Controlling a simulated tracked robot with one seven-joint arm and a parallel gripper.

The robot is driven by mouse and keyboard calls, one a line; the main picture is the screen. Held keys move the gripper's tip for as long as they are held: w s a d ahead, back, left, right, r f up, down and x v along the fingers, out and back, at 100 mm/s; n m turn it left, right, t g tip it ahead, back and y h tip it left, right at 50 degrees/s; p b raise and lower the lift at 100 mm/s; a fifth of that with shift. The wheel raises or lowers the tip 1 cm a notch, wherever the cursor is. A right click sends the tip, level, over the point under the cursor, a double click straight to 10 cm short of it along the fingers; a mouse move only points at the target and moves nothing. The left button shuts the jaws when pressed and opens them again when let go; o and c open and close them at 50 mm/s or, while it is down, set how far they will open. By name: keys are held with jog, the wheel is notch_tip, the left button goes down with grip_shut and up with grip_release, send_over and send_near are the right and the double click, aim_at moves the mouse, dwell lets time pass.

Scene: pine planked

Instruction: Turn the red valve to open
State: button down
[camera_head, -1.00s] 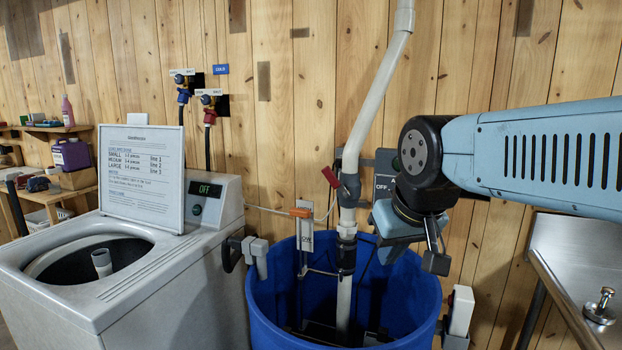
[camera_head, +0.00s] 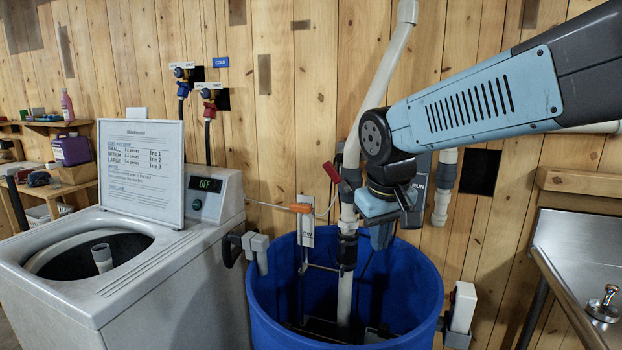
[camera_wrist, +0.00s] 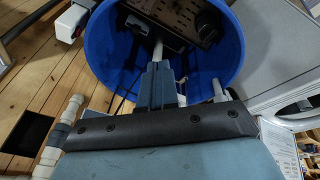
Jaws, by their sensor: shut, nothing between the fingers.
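A red lever handle (camera_head: 331,173) sticks out to the upper left from the grey valve body (camera_head: 347,187) on the white standpipe (camera_head: 381,85). A red tap (camera_head: 208,93) is also on the wall, beside a blue one. My gripper (camera_head: 382,238) points down, just right of the standpipe and lower than the lever, over the blue barrel. Its fingers are shut and empty. In the wrist view the shut fingers (camera_wrist: 157,75) point into the barrel. I cannot make out the red lever there. Part of the standpipe is hidden behind my wrist.
The blue barrel (camera_head: 266,300) stands below, with pipes and hardware inside. An orange-handled valve (camera_head: 301,208) is left of the standpipe. A washing machine (camera_head: 150,290) with a sign is at left, a metal sink (camera_head: 590,262) at right. Another pipe (camera_head: 442,200) runs right of my gripper.

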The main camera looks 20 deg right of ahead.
jog(key=w+d+f+n+g+h, duration=0.1)
jog(key=w+d+f+g+h, duration=0.15)
jog(key=w, duration=0.35)
jog(key=w+d+f+n+g+h, duration=0.1)
jog(key=w+f+g+h, duration=0.15)
jog(key=w, duration=0.25)
jog(key=n+t+h, duration=0.6)
jog(key=t+h, duration=0.2)
jog(key=h, duration=0.8)
send_near(337, 178)
jog(key=w+a+f, duration=0.3)
jog(key=w+a, duration=0.1)
jog(key=a, duration=0.4)
jog(key=d+r, duration=0.7)
jog(key=d, duration=0.4)
jog(key=shift+w+t, duration=0.3)
jog(key=shift+w, duration=0.15)
jog(key=shift+a+r, duration=0.1)
jog(key=shift+a, duration=0.05)
